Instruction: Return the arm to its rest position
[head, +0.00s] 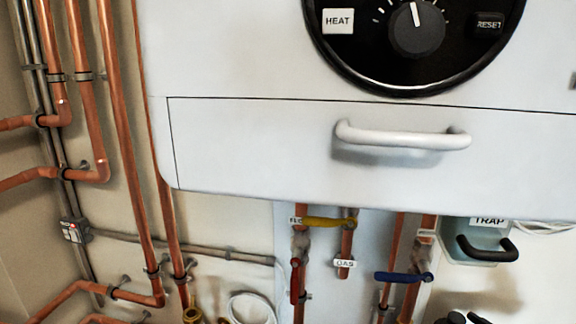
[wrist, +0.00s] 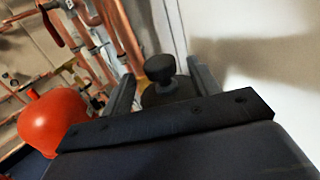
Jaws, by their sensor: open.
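My gripper (wrist: 160,72) shows in the wrist view, its two dark fingers spread apart. A black round knob on a wider dark body (wrist: 159,68) appears between the fingers. I cannot tell whether it touches them, but the fingers do not look closed on it. In the head view my gripper cannot be clearly made out. Dark rounded shapes (head: 457,318) are cut off at the bottom edge there, and I cannot tell what they are.
The white boiler casing carries a dial (head: 417,28) and a drawer front with a white handle (head: 402,136). Below are yellow (head: 328,223), red (head: 294,282) and blue (head: 402,277) valve levers and a trap (head: 478,243). A red rounded vessel (wrist: 52,122) is left in the wrist view.

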